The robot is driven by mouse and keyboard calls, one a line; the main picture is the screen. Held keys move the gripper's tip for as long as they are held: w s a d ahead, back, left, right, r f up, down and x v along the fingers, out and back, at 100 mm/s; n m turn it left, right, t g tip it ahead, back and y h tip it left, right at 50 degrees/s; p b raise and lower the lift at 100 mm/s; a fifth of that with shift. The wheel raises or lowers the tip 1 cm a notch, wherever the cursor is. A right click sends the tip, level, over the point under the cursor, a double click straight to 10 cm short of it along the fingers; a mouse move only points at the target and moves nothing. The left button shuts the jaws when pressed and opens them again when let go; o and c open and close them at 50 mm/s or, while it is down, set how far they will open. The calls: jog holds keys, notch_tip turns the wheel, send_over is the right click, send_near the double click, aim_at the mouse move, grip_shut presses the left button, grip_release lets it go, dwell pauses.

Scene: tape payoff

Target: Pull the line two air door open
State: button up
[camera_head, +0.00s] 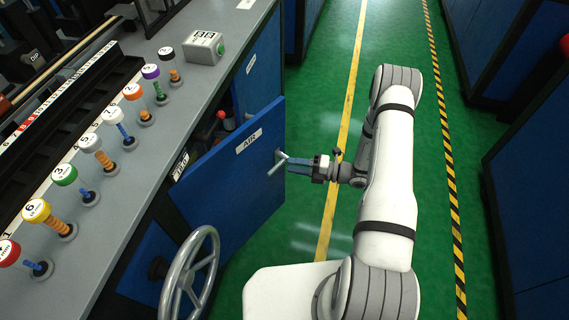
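The blue air door (222,185), labelled "AIR", stands swung out at an angle from the cabinet under the grey bench. Its silver T-shaped handle (276,165) is near the door's right edge. My gripper (289,164) comes in from the right, with its fingertips at the handle. The fingers look close together, but whether they are closed on the handle cannot be made out. A red-topped lever (221,116) shows behind the door's top edge; the rest of the cabinet inside is mostly hidden by the door.
A grey handwheel (191,279) stands just in front of the door's lower left. Several numbered coloured spools (64,176) line the bench (120,205). Blue cabinets (535,180) stand at far right.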

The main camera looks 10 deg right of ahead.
jog(key=v, duration=0.2)
jog(key=shift+d, duration=0.3)
